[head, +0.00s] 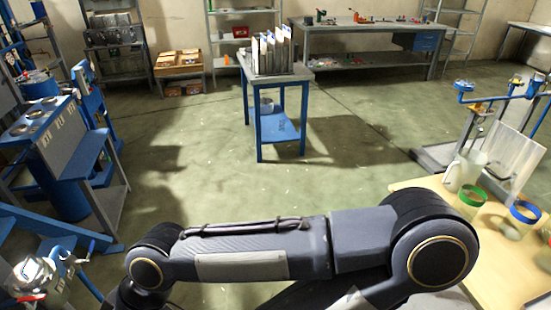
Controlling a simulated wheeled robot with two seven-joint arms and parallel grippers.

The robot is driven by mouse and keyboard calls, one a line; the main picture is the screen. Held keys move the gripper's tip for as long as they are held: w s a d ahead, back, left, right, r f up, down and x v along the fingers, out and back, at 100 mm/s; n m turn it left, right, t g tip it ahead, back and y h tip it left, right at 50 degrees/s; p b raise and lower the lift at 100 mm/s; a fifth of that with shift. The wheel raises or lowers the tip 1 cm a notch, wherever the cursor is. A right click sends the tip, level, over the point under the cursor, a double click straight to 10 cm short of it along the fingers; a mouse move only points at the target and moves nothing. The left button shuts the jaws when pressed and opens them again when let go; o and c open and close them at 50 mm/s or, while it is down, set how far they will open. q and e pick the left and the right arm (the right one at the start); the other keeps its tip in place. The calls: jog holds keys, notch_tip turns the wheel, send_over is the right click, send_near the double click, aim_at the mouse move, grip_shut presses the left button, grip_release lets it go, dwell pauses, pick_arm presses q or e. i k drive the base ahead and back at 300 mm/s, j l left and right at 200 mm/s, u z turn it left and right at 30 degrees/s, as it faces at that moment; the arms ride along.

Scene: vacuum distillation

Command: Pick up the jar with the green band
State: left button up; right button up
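The jar with the green band (470,205) stands on a light wooden table (505,262) at the right of the head view. It is clear, and the green band rings its top. Part of its lower body is hard to make out against the table. One of my arms crosses the foreground, with its large joint just left of and below the jar in the picture. Neither gripper is in view.
A jar with a blue band (522,216) stands right of the green-banded jar. A translucent jug (463,170) stands behind it. A blue-legged cart with upright panels (283,115) stands mid-room. Blue machines (60,140) line the left. The floor between is mostly clear.

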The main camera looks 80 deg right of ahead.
aim_at(467, 204)
jog(key=z, duration=4.6)
